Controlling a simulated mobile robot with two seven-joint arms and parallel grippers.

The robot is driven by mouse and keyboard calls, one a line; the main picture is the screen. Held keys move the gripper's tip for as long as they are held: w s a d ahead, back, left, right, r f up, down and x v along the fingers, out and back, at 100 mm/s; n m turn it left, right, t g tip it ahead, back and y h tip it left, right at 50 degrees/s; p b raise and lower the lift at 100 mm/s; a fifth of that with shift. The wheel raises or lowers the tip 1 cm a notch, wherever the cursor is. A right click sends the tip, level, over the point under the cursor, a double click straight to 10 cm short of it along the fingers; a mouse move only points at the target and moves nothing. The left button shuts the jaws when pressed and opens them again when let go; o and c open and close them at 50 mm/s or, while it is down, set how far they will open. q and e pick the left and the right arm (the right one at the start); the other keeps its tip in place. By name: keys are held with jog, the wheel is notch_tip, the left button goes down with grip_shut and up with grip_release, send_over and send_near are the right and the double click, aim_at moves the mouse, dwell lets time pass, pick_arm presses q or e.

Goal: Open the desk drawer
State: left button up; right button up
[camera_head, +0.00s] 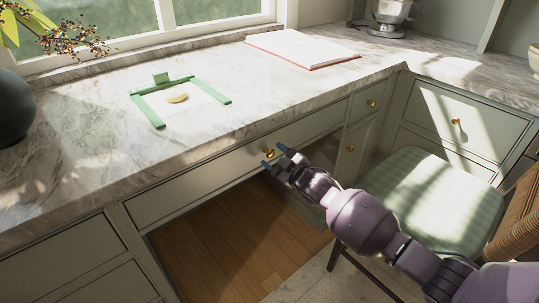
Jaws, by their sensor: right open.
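The desk drawer (190,190) is a long grey-green panel under the marble countertop, and it looks closed. Its small brass knob (269,153) shows near the middle right of the panel. My right gripper (274,158) is open at the knob, with its blue-tipped fingers close around or beside it. I cannot tell whether the fingers touch the knob. The gripper looks empty. My left gripper is not in view.
A chair with a green checked cushion (425,200) stands at the right, below my arm. Open space lies under the drawer.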

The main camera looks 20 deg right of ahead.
jog(key=shift+x, duration=1.1)
jog(key=shift+s, duration=0.1)
grip_shut()
